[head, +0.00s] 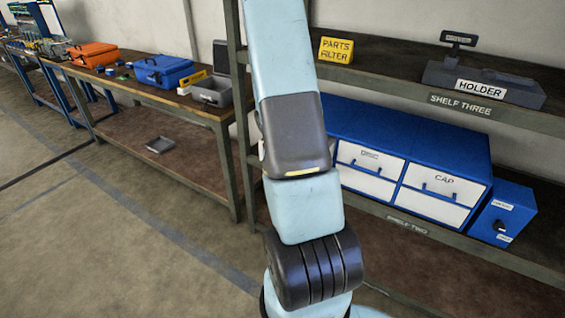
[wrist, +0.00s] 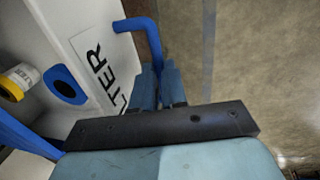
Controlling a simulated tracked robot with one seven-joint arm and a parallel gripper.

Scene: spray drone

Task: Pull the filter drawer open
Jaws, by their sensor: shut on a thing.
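In the wrist view, a white drawer front carries a label (wrist: 103,62) that reads "LTER", its first letters cut off. A blue bar handle (wrist: 138,24) stands out beside the label. My gripper (wrist: 159,72) is shut on this handle, with its two blue-grey fingers close together around it. The inner part of the handle between the fingers is hidden. In the head view my arm covers the middle of the picture, and neither my gripper nor the FILTER label shows.
In the wrist view, a yellow-capped white cylinder (wrist: 18,82) and a blue-rimmed dark oval (wrist: 67,85) lie left of the label. In the head view, a blue cabinet (head: 405,130) with white drawers stands on shelf two, beside a small blue box (head: 512,213). Open floor (head: 120,245) lies at left.

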